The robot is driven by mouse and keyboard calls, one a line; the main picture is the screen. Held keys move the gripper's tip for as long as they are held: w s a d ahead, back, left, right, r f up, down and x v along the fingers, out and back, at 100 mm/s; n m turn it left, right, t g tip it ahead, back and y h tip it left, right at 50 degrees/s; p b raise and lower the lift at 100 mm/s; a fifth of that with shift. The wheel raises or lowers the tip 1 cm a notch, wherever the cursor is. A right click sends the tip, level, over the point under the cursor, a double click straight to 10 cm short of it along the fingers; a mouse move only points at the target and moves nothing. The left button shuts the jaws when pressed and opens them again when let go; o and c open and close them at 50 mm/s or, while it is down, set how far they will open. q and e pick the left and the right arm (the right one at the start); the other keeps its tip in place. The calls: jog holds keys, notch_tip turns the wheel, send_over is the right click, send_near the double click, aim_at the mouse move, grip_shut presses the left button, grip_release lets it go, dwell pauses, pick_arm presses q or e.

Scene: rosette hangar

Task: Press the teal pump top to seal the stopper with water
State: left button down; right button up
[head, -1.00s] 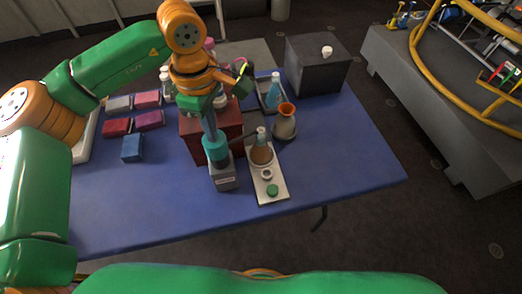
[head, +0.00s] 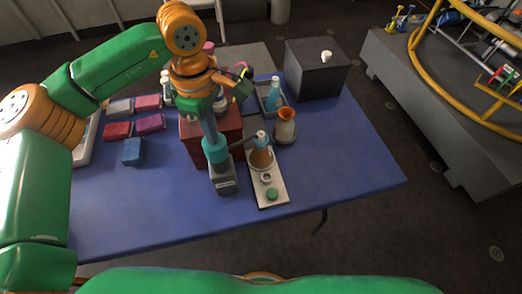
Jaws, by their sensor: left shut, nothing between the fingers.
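The teal pump top (head: 215,149) sits on a grey block-shaped pump body (head: 223,178) with a small label, near the front of the blue table. My left gripper (head: 209,130) points down onto the teal top from above; its fingers are shut and empty. The tips appear to meet the top, but I cannot tell whether they press it. A dark spout reaches right from the pump towards a brown round flask (head: 262,157) with a pale blue piece at its neck. A white ring (head: 267,178) and a green disc (head: 272,193) lie on the pale board. My right gripper is out of view.
A dark red box (head: 196,150) stands behind the pump. A tan and orange vase (head: 285,124), a blue bottle (head: 274,92) in a grey tray and a dark box (head: 317,70) stand right of it. Coloured blocks (head: 132,151) lie left. The right table (head: 350,165) is clear.

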pick_arm(q)
notch_tip(320, 180, up, 8)
jog(key=p, duration=0.6)
jog(key=shift+r, duration=0.25)
dwell(1.8)
